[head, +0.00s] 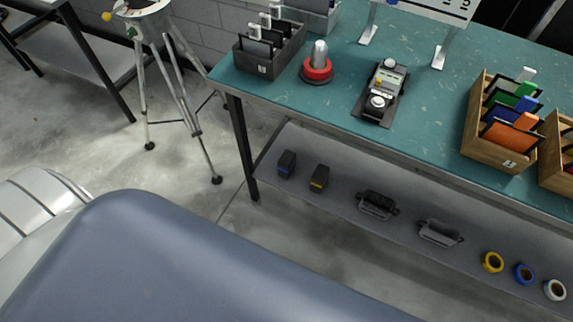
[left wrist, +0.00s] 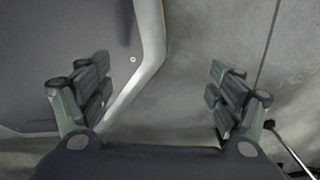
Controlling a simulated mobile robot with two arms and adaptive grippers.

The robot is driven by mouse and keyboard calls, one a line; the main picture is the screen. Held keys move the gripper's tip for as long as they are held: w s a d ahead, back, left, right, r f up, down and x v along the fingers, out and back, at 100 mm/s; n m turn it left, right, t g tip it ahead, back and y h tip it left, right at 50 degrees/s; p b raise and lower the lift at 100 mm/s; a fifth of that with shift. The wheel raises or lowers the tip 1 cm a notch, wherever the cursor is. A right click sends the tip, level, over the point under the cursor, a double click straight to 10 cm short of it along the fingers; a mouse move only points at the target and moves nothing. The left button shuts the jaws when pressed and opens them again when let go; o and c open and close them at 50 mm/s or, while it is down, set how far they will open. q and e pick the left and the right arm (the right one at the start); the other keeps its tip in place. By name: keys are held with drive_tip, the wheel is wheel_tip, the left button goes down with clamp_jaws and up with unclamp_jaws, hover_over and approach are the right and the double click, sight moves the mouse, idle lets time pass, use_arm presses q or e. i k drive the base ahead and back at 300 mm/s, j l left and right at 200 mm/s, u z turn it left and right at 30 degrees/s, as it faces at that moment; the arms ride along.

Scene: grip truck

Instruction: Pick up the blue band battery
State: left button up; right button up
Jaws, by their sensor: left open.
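The blue band battery (head: 287,163) is a small dark block with a blue stripe low on its side. It stands at the left end of the grey lower shelf (head: 335,206) under the workbench, in the head view. My left gripper (left wrist: 162,88) shows only in the left wrist view, its two fingers wide apart with nothing between them. It is over bare floor, and the battery is not in that view. My right gripper is in neither view.
A yellow-banded battery (head: 319,178) stands just right of it. Further right are two dark handled items and several tape rolls (head: 493,262). The teal benchtop (head: 340,60) overhangs the shelf; its leg (head: 241,148) stands at the left. A tripod (head: 180,90) stands left of the bench.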

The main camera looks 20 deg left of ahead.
sight(286, 164)
drive_tip(key=u, duration=1.75)
drive_tip(key=z, duration=0.95)
drive_tip(key=i+j+z, duration=0.3)
drive_tip(key=i+j, duration=0.15)
drive_tip(key=i+j+z, duration=0.15)
drive_tip(key=j, duration=0.25)
drive_tip(key=i+j+z, duration=0.15)
drive_tip(key=j, duration=0.2)
drive_tip(key=i+j+z, duration=0.35)
drive_tip(key=j, duration=0.4)
